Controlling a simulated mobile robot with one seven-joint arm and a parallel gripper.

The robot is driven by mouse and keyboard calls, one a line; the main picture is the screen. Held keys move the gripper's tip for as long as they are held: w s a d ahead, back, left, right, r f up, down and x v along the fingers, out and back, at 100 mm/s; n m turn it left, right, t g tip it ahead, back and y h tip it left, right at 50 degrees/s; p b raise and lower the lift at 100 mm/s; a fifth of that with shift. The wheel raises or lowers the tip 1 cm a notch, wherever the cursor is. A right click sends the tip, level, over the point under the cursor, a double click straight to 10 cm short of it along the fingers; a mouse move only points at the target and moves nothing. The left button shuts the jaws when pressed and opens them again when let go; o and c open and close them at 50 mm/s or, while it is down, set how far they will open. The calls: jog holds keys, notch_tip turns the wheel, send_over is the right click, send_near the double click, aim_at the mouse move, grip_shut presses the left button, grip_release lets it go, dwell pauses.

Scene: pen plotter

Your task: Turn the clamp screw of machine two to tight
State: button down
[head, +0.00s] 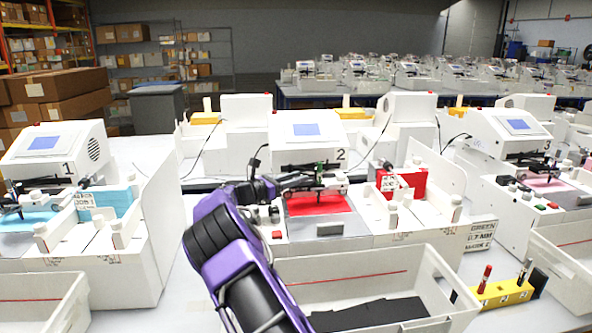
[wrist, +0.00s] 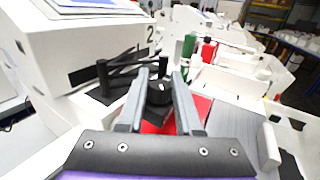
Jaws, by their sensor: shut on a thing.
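Machine two (head: 300,145) is the white plotter in the middle of the head view, marked "2". It also shows at the left in the wrist view (wrist: 75,45). A red sheet (head: 318,204) lies on its bed. The clamp screw shows as a black round knob (wrist: 159,92) with a small white mark on top. My gripper (wrist: 158,80) has its two grey fingers on either side of this knob and is shut on it. In the head view my purple and black arm reaches to the machine from below, and the fingertips are hard to make out there.
Machine one (head: 52,150) stands at the left and machine three (head: 515,135) at the right. A white bin (head: 370,265) with dark pieces stands in front of machine two. A yellow holder (head: 500,293) with pens sits at the lower right.

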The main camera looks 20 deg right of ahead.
jog(key=shift+r+g, duration=0.15)
jog(key=shift+g, duration=0.15)
jog(key=c, duration=0.6)
grip_release()
jog(key=shift+a, duration=0.1)
jog(key=v, duration=1.7)
jog(key=shift+s+a, duration=0.1)
jog(key=shift+a, duration=0.1)
